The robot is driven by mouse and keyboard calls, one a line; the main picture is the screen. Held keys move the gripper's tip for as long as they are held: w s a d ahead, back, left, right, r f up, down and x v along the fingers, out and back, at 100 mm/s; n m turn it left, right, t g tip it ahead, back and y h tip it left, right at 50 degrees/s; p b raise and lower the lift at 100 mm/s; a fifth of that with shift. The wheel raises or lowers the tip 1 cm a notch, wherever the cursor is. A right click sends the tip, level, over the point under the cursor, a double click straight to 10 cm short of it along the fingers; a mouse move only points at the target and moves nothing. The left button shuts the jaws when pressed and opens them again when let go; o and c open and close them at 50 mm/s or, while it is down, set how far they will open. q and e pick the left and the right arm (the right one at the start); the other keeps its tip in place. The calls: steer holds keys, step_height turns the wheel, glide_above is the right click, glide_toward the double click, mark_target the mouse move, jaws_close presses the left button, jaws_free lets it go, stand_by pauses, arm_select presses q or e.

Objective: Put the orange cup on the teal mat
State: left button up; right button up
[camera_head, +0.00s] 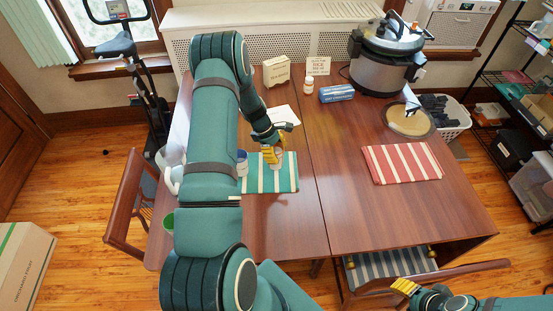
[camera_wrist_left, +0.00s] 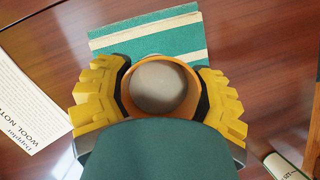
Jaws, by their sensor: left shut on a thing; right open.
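The orange cup (camera_wrist_left: 190,82) sits between the yellow fingers of my left gripper (camera_wrist_left: 160,95) in the left wrist view, with a pale round inside showing. My left gripper (camera_head: 272,155) is shut on it in the head view, where the cup is mostly hidden by the fingers. The teal mat (camera_head: 285,180), with cream stripes, lies below the gripper, partly covered by my arm; it also shows in the left wrist view (camera_wrist_left: 150,42). I cannot tell whether the cup touches the mat. My right gripper (camera_head: 405,287) is open and empty, near the chair at the lower right.
A red striped mat (camera_head: 408,163) lies on the right of the table. A cooker (camera_head: 385,68), blue box (camera_head: 337,93), white bottle (camera_head: 309,85) and paper (camera_head: 284,116) stand or lie toward the back. A blue-and-white container (camera_head: 242,163) is beside my left arm. The front right table is clear.

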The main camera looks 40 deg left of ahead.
arm_select(q)
step_height(320, 180, down, 4)
steer(key=shift+r, duration=0.2)
steer(key=shift+f, duration=0.15)
steer(key=o, duration=1.4)
